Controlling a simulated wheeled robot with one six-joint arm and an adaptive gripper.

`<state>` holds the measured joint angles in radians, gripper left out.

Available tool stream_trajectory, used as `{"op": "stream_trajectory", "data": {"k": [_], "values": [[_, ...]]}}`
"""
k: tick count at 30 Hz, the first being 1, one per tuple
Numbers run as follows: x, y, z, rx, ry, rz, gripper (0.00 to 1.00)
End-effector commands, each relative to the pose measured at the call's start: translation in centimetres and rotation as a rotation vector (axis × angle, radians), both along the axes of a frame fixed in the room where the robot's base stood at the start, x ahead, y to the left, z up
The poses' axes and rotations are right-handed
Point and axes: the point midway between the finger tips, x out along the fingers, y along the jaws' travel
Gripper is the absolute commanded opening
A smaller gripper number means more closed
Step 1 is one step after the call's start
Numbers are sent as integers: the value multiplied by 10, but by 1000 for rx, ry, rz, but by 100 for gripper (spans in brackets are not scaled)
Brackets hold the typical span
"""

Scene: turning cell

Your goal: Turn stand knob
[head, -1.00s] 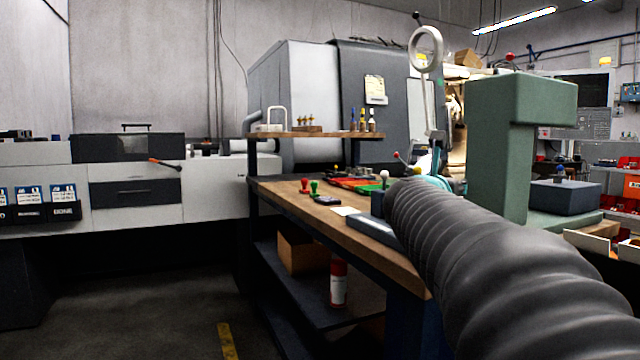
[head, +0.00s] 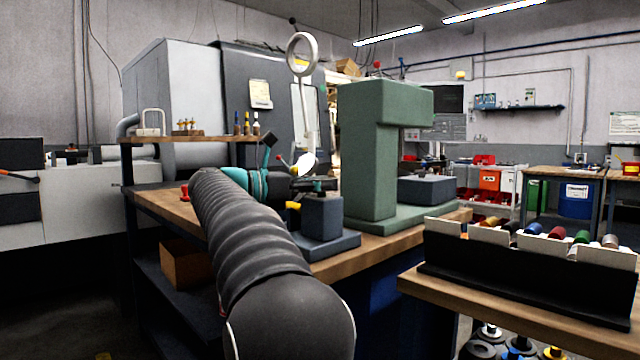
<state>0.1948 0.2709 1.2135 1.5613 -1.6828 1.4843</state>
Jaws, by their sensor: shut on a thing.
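My gripper (head: 318,185) is at the top of a small dark block-shaped stand (head: 322,218) on the wooden bench. It is shut on a small part at the stand's top, which I take to be the stand knob. The fingers mostly hide that part, so its turn angle cannot be read. A yellow piece (head: 292,205) sticks out at the stand's left side. The stand rests upright on a flat dark base plate (head: 330,245).
A tall green press-like frame (head: 368,150) stands close to the right of the gripper. A ring lamp (head: 302,55) rises behind. A rack with coloured rolls (head: 525,270) is at the lower right. A shelf with small tools (head: 190,137) is at the left.

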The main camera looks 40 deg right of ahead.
Motion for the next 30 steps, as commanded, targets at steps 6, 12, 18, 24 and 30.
{"op": "stream_trajectory", "data": {"k": [6, 12, 18, 24, 30], "values": [[1, -1, 0, -2, -1, -148, 7], [0, -1, -1, -1, -2, -241, 7], [0, -2, -2, -2, -3, -310, 7], [0, -1, -1, -1, -2, -357, 7], [0, -2, 0, -1, -1, -382, 7]]}}
